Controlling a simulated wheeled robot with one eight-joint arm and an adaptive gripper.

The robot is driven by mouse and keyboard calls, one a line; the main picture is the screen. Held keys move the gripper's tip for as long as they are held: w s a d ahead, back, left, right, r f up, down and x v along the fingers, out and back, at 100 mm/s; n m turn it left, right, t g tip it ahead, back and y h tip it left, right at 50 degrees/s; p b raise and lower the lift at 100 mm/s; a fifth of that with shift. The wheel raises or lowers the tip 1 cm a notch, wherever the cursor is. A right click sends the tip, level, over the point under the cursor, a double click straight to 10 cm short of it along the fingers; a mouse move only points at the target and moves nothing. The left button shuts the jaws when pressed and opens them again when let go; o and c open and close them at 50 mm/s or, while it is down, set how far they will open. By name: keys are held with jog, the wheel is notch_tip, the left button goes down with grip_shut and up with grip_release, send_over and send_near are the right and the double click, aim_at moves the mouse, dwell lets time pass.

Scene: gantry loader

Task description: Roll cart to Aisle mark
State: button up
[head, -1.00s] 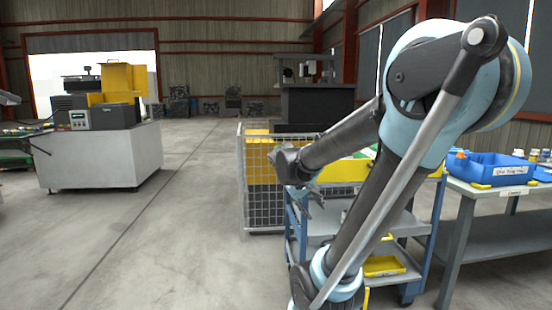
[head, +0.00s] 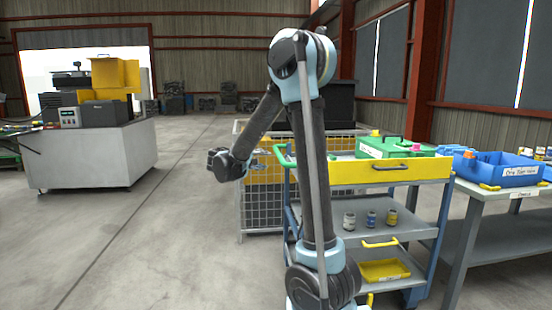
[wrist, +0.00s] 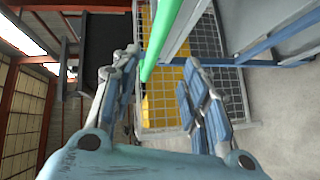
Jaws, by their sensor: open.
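The cart (head: 400,168) stands at centre right in the head view. It has a blue frame, a yellow upper panel and grey shelves. A green handle (head: 283,155) is at its left end. In the wrist view the green handle (wrist: 172,30) runs between the finger lines of my gripper (wrist: 160,68), which is open. I cannot tell whether any finger touches the handle. I cannot make out an Aisle mark on the floor.
A wire mesh cage (head: 256,215) with yellow inside stands just behind the cart's left end. A table (head: 490,205) with a blue bin (head: 497,170) stands close on the right. A grey machine cabinet (head: 95,158) is at the far left. The floor (head: 160,235) between is clear.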

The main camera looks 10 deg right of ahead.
aim_at(279, 156)
jog(key=shift+t, duration=0.3)
jog(key=x, duration=0.5)
jog(key=w+a+x, duration=0.1)
jog(key=x, duration=0.5)
jog(key=w+x, duration=0.1)
jog(key=x, duration=0.5)
jog(key=shift+a+r, duration=0.2)
jog(key=shift+a, duration=0.2)
jog(key=shift+s, duration=0.1)
grip_shut()
